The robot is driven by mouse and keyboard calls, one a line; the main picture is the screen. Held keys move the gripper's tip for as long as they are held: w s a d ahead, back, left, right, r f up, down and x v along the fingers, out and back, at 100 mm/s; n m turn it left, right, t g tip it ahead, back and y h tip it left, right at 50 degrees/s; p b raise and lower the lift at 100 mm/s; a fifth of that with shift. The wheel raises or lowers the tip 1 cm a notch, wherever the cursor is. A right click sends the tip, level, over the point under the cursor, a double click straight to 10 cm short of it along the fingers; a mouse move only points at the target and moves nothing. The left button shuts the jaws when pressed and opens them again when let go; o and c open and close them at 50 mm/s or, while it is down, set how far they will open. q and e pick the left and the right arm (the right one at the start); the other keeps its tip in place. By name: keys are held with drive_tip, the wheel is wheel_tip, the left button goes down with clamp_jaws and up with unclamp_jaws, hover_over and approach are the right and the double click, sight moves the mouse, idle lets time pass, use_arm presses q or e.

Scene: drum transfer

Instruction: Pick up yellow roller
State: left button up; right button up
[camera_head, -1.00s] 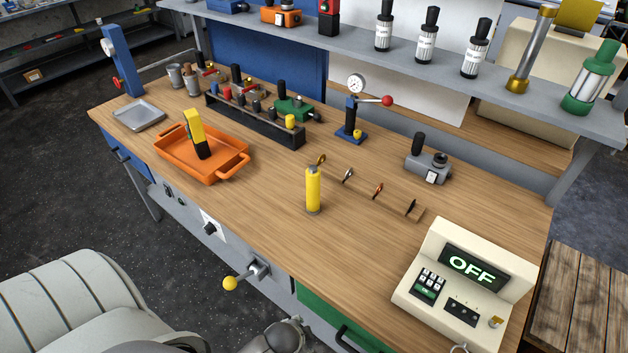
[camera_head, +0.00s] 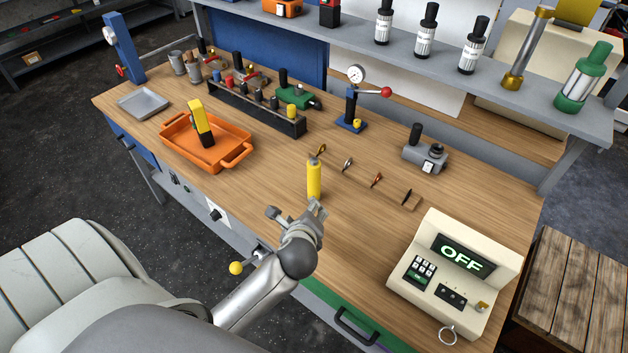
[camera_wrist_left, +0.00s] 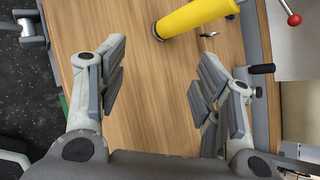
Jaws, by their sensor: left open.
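The yellow roller (camera_head: 314,177) is a slim upright cylinder near the middle of the wooden bench top. In the left wrist view the roller (camera_wrist_left: 194,18) lies across the top of the picture, beyond the fingertips. My left gripper (camera_head: 318,208) is just in front of the roller in the head view and hides its foot. In the left wrist view my left gripper (camera_wrist_left: 158,75) is open, with only bare wood between its fingers. My right gripper is not in view.
An orange tray (camera_head: 240,157) holding a yellow-and-black tool (camera_head: 200,119) sits to the left. A black rack (camera_head: 270,122) and a gauge press (camera_head: 351,110) stand behind. A beige control box (camera_head: 450,290) reads OFF.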

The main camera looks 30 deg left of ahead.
sight(313, 175)
use_arm(q)
drive_tip(key=w+a+m, duration=0.1)
drive_tip(key=w+m, duration=0.2)
drive_tip(key=w+a+m+t, duration=0.1)
drive_tip(key=w+a+m, duration=0.1)
drive_tip(key=w, duration=0.2)
drive_tip(key=w+a+m+t+y, duration=0.1)
drive_tip(key=w+m, duration=0.2)
drive_tip(key=w, duration=0.1)
drive_tip(key=shift+a+r+m, duration=0.15)
drive_tip(key=shift+r+m, duration=0.1)
drive_tip(key=shift+m, duration=0.05)
drive_tip(key=shift+w+a+f+t+p, duration=0.15)
drive_tip(key=shift+w+a+t+p, duration=0.15)
drive_tip(key=shift+a+p, duration=0.05)
drive_tip(key=shift+a+x, duration=0.2)
drive_tip(key=shift+x, duration=2)
drive_tip(key=shift+s, duration=0.2)
clamp_jaws()
